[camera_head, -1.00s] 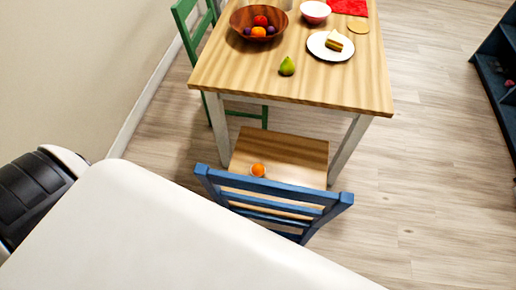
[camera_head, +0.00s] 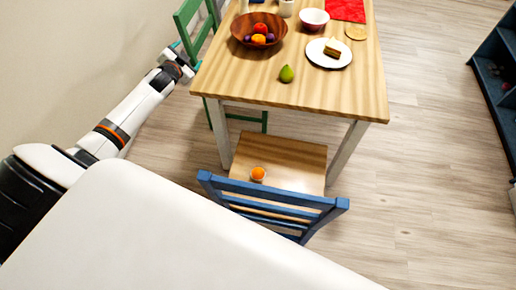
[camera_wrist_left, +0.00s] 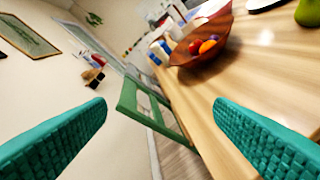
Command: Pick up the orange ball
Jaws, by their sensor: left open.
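My left gripper (camera_head: 184,55) is at the table's left side, near the green chair, well above and left of the ball. In the left wrist view its teal fingers (camera_wrist_left: 160,110) are wide apart with nothing between them. The ball is not seen in that view. My right gripper is not in view.
The wooden table (camera_head: 240,82) holds a brown fruit bowl (camera_head: 242,36), a green pear (camera_head: 286,74), a plate with cake (camera_head: 316,58) and a red-white bowl (camera_head: 314,18). The green chair (camera_head: 186,14) stands left. Floor to the right is clear; a dark shelf (camera_head: 488,60) is far right.

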